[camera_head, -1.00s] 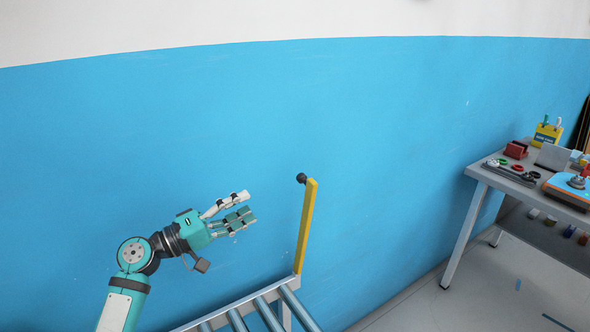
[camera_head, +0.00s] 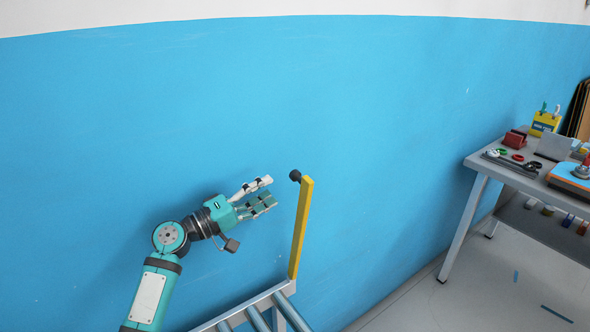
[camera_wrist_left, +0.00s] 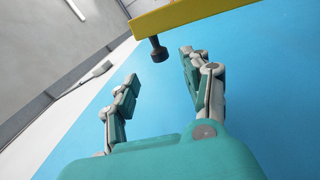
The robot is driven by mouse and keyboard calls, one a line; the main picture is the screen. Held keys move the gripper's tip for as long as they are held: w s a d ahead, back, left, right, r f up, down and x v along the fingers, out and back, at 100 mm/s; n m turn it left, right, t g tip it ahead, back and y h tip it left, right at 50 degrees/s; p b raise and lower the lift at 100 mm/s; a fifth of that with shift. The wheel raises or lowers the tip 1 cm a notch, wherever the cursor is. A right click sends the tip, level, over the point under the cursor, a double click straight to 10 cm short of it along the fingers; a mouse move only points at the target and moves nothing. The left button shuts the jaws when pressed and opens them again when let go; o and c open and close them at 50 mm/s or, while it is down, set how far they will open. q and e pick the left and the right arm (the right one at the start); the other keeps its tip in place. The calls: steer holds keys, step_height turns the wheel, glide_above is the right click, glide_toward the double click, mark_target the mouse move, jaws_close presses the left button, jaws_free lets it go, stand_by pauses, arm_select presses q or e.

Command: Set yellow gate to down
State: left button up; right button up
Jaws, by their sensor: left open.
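The yellow gate (camera_head: 301,230) is a bar standing nearly upright at the end of the roller conveyor (camera_head: 263,302). A dark round knob (camera_head: 295,175) sticks out to the left near its top. My left gripper (camera_head: 269,191) is open and empty, left of the bar and slightly below the knob's height, apart from both. In the left wrist view the yellow gate (camera_wrist_left: 190,14) crosses the top, and its dark knob (camera_wrist_left: 158,50) lies ahead, between the lines of the open fingers (camera_wrist_left: 158,78). My right gripper is in neither view.
A blue and white wall (camera_head: 150,110) stands behind the gate. A grey workbench (camera_head: 480,168) with tools and small boxes is at the right. The floor (camera_head: 460,290) between conveyor and bench is mostly clear.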

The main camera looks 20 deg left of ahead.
mark_target(291, 174)
arm_select(q)
steer(key=p+x, duration=0.1)
steer(key=x, duration=0.7)
steer(key=shift+r+p, duration=0.1)
steer(key=shift+p, duration=0.3)
steer(key=shift+w+d, duration=0.25)
steer(key=shift+w, duration=0.2)
steer(key=shift+c, duration=0.7)
jaws_close()
steer(key=shift+d, duration=0.15)
